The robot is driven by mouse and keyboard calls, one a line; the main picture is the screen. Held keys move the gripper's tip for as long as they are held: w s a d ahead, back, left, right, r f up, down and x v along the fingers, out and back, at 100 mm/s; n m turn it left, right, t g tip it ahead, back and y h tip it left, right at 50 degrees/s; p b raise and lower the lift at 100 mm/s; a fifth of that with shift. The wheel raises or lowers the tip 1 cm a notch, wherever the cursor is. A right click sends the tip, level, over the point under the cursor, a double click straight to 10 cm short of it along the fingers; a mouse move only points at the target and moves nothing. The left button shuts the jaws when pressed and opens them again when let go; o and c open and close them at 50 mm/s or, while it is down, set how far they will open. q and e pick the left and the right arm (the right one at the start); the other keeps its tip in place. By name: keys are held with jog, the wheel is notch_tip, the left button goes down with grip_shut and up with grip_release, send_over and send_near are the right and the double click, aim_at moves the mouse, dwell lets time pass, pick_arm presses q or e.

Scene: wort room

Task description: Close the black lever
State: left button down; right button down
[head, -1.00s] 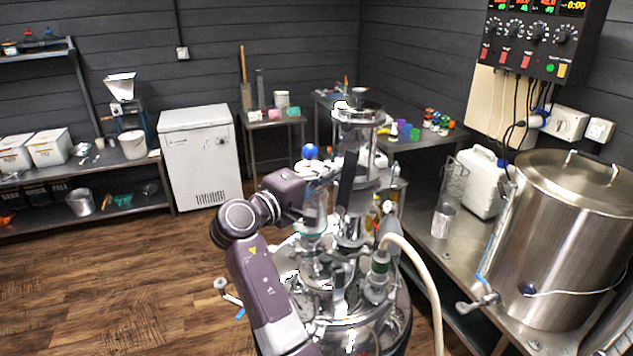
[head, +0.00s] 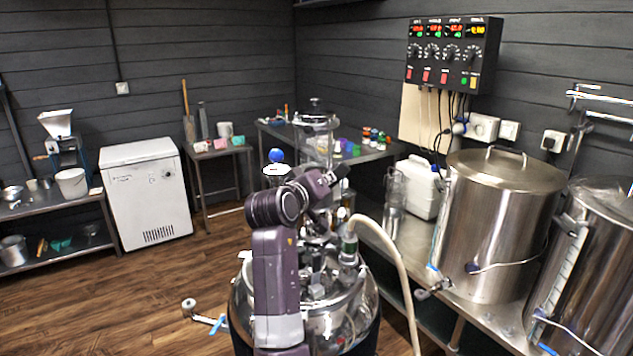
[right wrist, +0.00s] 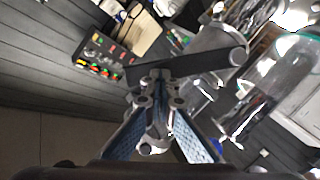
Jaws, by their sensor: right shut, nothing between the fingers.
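The black lever (right wrist: 200,63) shows in the right wrist view as a dark flat bar with a round grey end, lying across the picture just past my fingertips. My right gripper (right wrist: 158,76) is shut and empty, its tips at or very close to the bar; I cannot tell whether they touch. In the head view my right gripper (head: 330,180) is small, above the steel vessel (head: 335,318), and my own arm hides part of the vessel's top. The lever is hard to make out there. My left gripper is not in view.
A pale hose (head: 393,245) runs from the vessel top on its right. A steel kettle (head: 500,225) and a white jug (head: 418,188) stand on the right bench. A control box (head: 453,55) hangs on the wall. Wooden floor on the left is free.

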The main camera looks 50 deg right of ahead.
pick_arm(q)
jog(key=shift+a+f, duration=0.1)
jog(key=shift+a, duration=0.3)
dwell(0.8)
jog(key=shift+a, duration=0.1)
